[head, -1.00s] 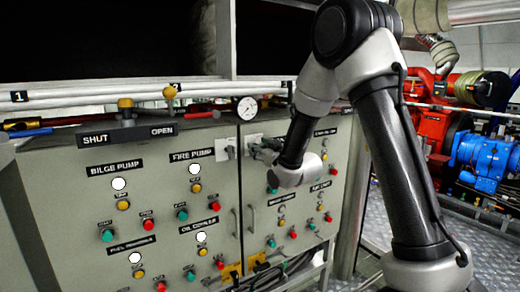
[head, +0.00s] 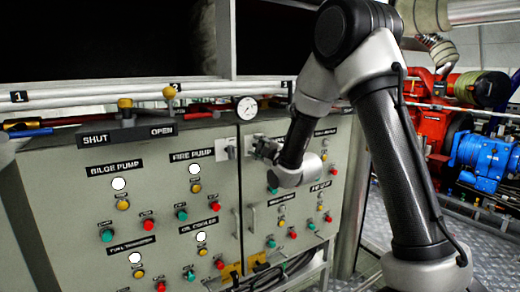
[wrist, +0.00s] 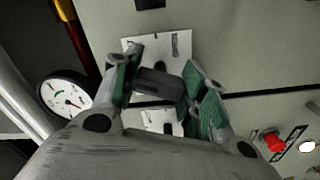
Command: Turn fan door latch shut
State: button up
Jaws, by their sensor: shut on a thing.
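The fan door latch shows in the wrist view as a dark grey handle (wrist: 157,82) on a white plate (wrist: 165,48), beside the dark seam between two cabinet doors. A second white plate (wrist: 158,121) lies across the seam. My gripper (wrist: 163,86) is shut on the handle, with green-padded fingers on either side of it. In the head view my gripper (head: 266,149) is at the upper part of the cabinet, just right of the seam, and hides most of the latch. One white plate (head: 226,149) shows left of the seam.
The grey cabinet front (head: 160,215) carries several coloured buttons and label plates. A round gauge (head: 247,108) sits above the latch, and it also shows in the wrist view (wrist: 66,97). Two door handles (head: 252,219) are below. Red and blue machinery (head: 475,155) stands at right.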

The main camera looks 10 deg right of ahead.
jog(key=n, duration=0.4)
jog(key=shift+n, duration=0.3)
dwell(0.3)
jog(key=o, duration=1)
jog(key=shift+o, duration=0.2)
jog(key=v, duration=0.7)
jog(key=shift+s, duration=0.25)
